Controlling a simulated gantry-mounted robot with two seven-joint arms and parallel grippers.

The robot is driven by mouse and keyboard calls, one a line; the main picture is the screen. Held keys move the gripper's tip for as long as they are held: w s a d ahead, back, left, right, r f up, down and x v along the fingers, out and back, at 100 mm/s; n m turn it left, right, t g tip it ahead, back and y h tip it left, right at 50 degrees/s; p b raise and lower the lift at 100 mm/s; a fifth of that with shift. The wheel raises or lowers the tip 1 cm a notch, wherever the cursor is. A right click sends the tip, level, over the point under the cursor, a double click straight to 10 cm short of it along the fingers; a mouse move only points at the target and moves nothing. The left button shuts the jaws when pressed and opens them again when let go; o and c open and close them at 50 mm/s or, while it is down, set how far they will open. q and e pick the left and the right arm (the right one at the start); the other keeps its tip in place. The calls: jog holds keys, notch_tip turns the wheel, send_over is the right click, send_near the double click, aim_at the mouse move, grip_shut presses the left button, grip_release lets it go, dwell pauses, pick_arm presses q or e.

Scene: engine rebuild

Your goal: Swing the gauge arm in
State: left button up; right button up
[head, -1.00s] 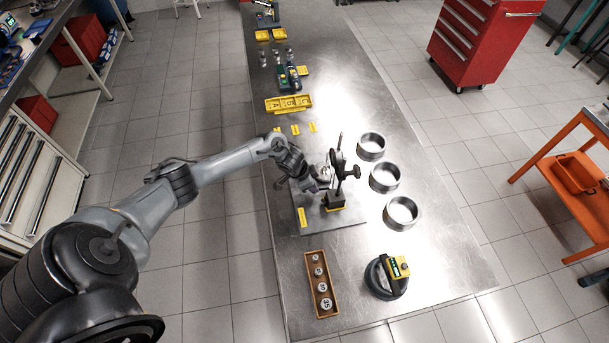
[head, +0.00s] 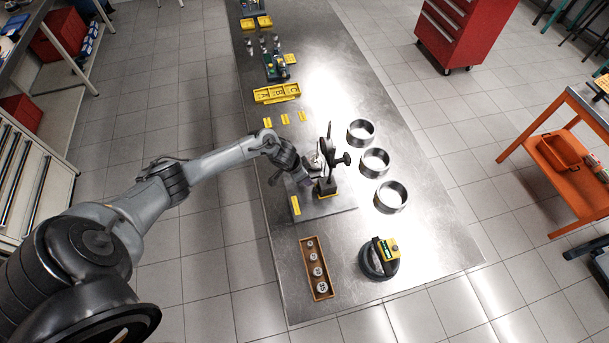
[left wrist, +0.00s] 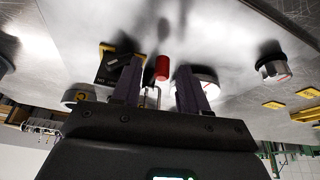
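The gauge stand (head: 326,186) is a dark upright fixture with a black knob, a thin pointed rod and a yellow label at its foot. It stands on a grey plate (head: 338,206) on the steel bench. My left gripper (head: 308,178) is close against the stand's left side and hides part of it; I cannot make out the gauge arm clearly. In the left wrist view the two fingers (left wrist: 156,88) are apart. A red cylinder (left wrist: 162,68) and a bent metal wire show in the gap, with no visible grip on either. My right gripper is not in view.
Several metal rings (head: 375,163) stand right of the plate. A wooden tray of small round weights (head: 304,266) and a round black device with a yellow top (head: 385,250) lie at the near end. Yellow trays (head: 277,93) are farther back.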

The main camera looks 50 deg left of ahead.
pick_arm(q)
jog(key=shift+r, duration=0.1)
jog(key=v, duration=1)
jog(key=shift+s+r+p, duration=0.15)
jog(key=shift+r+p, duration=0.1)
jog(key=shift+p, duration=0.2)
